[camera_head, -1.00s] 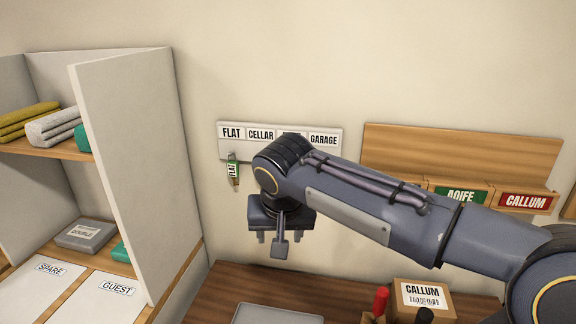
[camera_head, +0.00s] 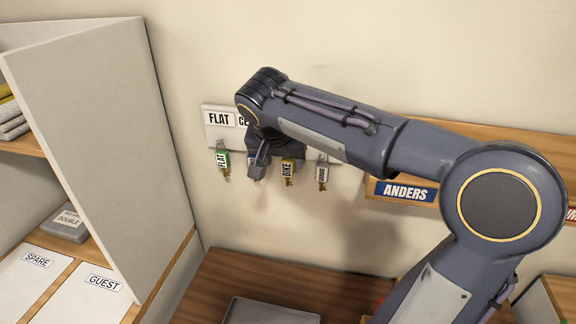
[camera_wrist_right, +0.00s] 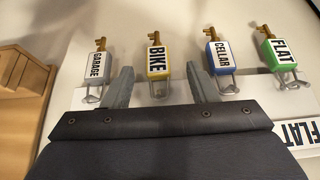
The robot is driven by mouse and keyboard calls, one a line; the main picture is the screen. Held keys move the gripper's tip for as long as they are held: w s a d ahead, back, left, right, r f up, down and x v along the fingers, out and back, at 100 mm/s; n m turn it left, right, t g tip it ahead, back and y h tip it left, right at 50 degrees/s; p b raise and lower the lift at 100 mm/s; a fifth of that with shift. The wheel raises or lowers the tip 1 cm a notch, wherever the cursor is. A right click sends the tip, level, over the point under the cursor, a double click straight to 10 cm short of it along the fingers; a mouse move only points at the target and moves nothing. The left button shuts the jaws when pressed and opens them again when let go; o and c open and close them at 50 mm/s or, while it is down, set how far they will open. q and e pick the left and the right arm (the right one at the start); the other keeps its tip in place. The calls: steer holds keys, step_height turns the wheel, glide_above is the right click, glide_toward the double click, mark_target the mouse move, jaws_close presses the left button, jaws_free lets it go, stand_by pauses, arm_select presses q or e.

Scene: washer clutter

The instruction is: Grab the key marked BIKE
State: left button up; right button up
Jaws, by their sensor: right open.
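The BIKE key has a yellow tag with a white label and hangs from the key rail (camera_head: 219,133). In the right wrist view the BIKE key (camera_wrist_right: 157,62) lies between the two spread fingers of my right gripper (camera_wrist_right: 159,68), with clear space on both sides. The right gripper is open and holds nothing. My forearm hides much of the rail in the head view. My left gripper is not in view.
The GARAGE key (camera_wrist_right: 97,65) and the blue CELLAR key (camera_wrist_right: 218,56) hang close on either side, just outside the fingers. The green FLAT key (camera_wrist_right: 277,52) hangs farther along. A shelf unit (camera_head: 95,110) stands left; a grey tray (camera_head: 268,312) lies on the wooden surface below.

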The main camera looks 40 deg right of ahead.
mark_target(287, 168)
steer(key=p+x, duration=0.1)
steer(key=x, duration=0.4)
steer(key=shift+s+d, duration=0.1)
steer(key=shift+s, duration=0.05)
steer(key=c, duration=1)
steer(key=shift+c, duration=0.2)
